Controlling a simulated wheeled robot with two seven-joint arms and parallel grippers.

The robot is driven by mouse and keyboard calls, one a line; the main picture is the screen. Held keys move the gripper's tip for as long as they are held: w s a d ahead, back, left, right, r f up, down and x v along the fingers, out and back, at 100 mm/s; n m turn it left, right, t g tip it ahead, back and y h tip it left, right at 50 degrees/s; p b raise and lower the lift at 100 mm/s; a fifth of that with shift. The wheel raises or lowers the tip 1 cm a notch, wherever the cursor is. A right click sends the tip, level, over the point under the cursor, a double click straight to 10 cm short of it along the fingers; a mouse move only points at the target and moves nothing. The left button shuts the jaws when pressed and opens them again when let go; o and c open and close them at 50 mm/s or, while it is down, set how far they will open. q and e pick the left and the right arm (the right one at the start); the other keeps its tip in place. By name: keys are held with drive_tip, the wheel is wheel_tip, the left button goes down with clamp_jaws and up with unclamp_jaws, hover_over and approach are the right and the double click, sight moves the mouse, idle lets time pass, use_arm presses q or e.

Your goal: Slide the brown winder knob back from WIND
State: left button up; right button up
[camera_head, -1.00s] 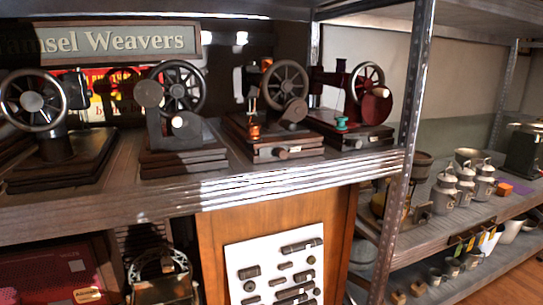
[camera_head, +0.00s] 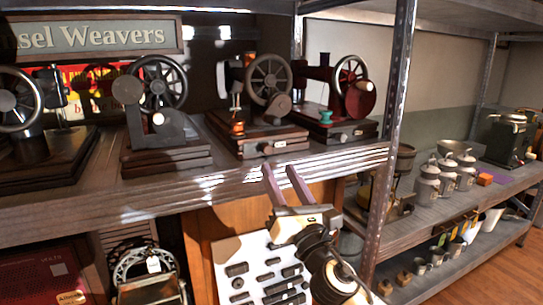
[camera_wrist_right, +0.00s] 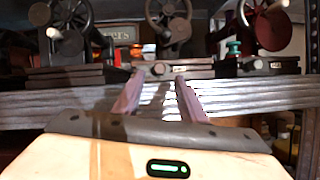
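A dark sewing machine (camera_head: 268,82) with a spoked wheel stands on a wooden base on the upper shelf, with an orange spool (camera_head: 237,128) at its left. A small brownish knob (camera_head: 267,149) sticks out of the front of its base. A dark red machine (camera_head: 338,85) to its right has a similar knob (camera_head: 341,137) and a green spool (camera_head: 326,117). No WIND lettering is readable. My right gripper (camera_head: 279,172) is open and empty, its fingers pointing up toward the shelf edge below the first knob. In the right wrist view its fingertips (camera_wrist_right: 160,76) frame that machine's base. My left gripper is out of view.
The metal shelf edge (camera_head: 200,196) runs just behind my right gripper. A perforated upright post (camera_head: 391,140) stands to the right. More machines (camera_head: 160,115) fill the shelf to the left. A white board with dark parts (camera_head: 226,268) is below, and milk cans (camera_head: 428,183) stand at right.

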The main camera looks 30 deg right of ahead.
sight(268, 152)
drive_tip(key=x, duration=0.6)
drive_tip(key=shift+w+p, duration=0.2)
drive_tip(key=shift+p, duration=0.15)
drive_tip(key=shift+c, duration=0.3)
clamp_jaws()
drive_tip(key=shift+a, duration=0.1)
